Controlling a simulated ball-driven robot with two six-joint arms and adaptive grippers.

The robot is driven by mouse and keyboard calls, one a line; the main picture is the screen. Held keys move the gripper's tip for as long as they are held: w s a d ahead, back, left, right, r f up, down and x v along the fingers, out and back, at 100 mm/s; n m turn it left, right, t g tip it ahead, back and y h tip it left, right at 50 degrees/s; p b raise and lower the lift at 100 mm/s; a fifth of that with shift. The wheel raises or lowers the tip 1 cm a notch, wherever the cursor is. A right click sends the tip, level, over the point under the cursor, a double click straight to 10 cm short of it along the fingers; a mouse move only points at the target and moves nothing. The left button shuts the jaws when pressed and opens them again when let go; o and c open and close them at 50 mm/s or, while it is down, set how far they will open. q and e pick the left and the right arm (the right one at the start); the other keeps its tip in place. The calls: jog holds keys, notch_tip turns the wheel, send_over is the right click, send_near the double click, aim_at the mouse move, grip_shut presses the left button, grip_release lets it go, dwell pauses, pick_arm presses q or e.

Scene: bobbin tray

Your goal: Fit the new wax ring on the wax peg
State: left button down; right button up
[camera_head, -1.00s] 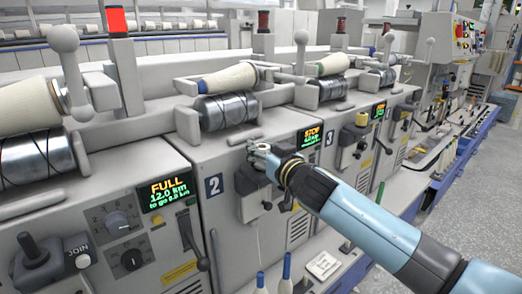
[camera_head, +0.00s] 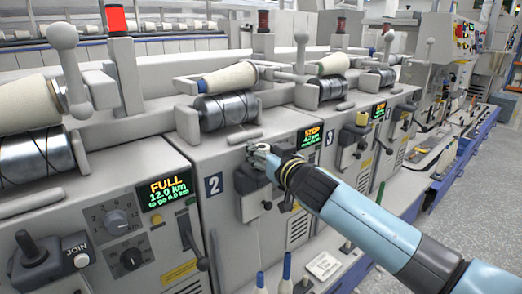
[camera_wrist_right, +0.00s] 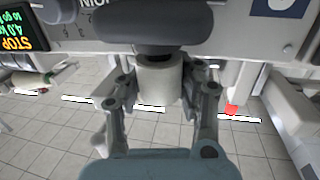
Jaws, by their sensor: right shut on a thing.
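In the right wrist view, my right gripper (camera_wrist_right: 160,88) is shut on a pale, whitish cylinder, the wax ring (camera_wrist_right: 160,80), with one finger on each side. The ring sits right against a short grey neck under a dark rounded part of the machine (camera_wrist_right: 150,25). I cannot tell whether the ring is around the peg or only touching it. In the head view, my right gripper (camera_head: 262,152) is at the front of unit 2, just above its grey box (camera_head: 250,202); the ring and peg are hidden there. My left gripper is not in view.
A FULL display (camera_head: 167,190) and a lever (camera_head: 190,240) are to the left. Blue-tipped bobbins (camera_head: 286,272) stand below the gripper.

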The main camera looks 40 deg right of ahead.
jog(key=shift+f+b, duration=0.4)
jog(key=shift+f, duration=0.05)
jog(key=o, duration=0.8)
jog(key=s+b, duration=0.1)
jog(key=s, duration=0.2)
jog(key=s+a+b, duration=0.1)
jog(key=s, duration=0.3)
jog(key=s+b, duration=0.1)
jog(key=s, duration=0.3)
jog(key=shift+a+r+b, duration=0.15)
jog(key=shift+r+b, duration=0.2)
